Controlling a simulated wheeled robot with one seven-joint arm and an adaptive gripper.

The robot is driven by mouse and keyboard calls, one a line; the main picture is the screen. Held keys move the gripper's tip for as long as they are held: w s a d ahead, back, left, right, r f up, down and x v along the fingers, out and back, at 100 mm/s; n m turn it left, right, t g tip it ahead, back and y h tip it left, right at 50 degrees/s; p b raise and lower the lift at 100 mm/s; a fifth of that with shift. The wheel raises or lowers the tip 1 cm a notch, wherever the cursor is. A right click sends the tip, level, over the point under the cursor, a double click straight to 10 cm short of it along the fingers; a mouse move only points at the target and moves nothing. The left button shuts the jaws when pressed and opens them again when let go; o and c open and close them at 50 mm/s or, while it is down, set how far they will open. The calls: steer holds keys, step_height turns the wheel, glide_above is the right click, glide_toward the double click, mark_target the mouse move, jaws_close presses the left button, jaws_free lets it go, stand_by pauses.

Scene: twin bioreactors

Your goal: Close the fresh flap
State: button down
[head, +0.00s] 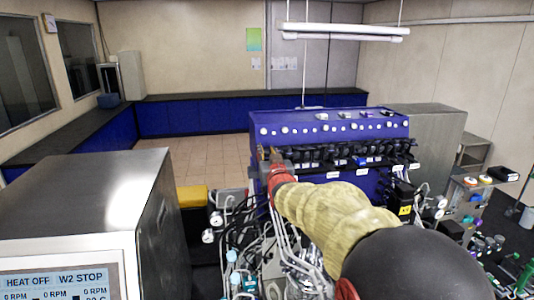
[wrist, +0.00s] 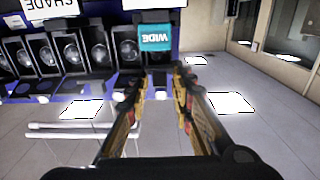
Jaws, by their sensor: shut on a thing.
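The blue bioreactor cabinet (head: 330,127) stands in the middle of the head view, with a row of black units along its front. My gripper (head: 275,156) is at the cabinet's left end. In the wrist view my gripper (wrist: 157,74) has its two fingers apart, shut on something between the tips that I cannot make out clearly. A teal tab (wrist: 156,37) with upside-down lettering "WIDE" shows just beyond the fingertips. Black round-windowed units (wrist: 72,53) line up to its left. I cannot read a "fresh" label, so I cannot tell which part is the fresh flap.
A grey metal cabinet (head: 75,200) with a display (head: 55,281) stands at the front left. Tubes and cables (head: 235,235) crowd below the blue cabinet. A grey cabinet (head: 425,135) stands behind at the right. Tiled floor (head: 205,160) is clear at the back left.

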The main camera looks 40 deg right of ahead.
steer(key=shift+f+b, duration=0.3)
steer(key=shift+b, duration=0.65)
steer(key=t+b, duration=0.1)
steer(key=b, duration=0.3)
steer(key=shift+f+h, duration=0.1)
steer(key=shift+h, duration=0.3)
steer(key=t+h+b, duration=0.1)
steer(key=t+b, duration=0.1)
steer(key=b, duration=0.9)
steer(key=shift+s+f, duration=0.1)
steer(key=shift+f, duration=0.1)
steer(key=shift+r+t+b, duration=0.1)
steer(key=shift+t+b, duration=0.4)
steer(key=shift+b, duration=0.45)
steer(key=shift+a+r, duration=0.1)
steer(key=shift+r, duration=0.05)
steer(key=c, duration=1.8)
jaws_free()
steer(key=shift+c, duration=0.2)
steer(key=v, duration=1.2)
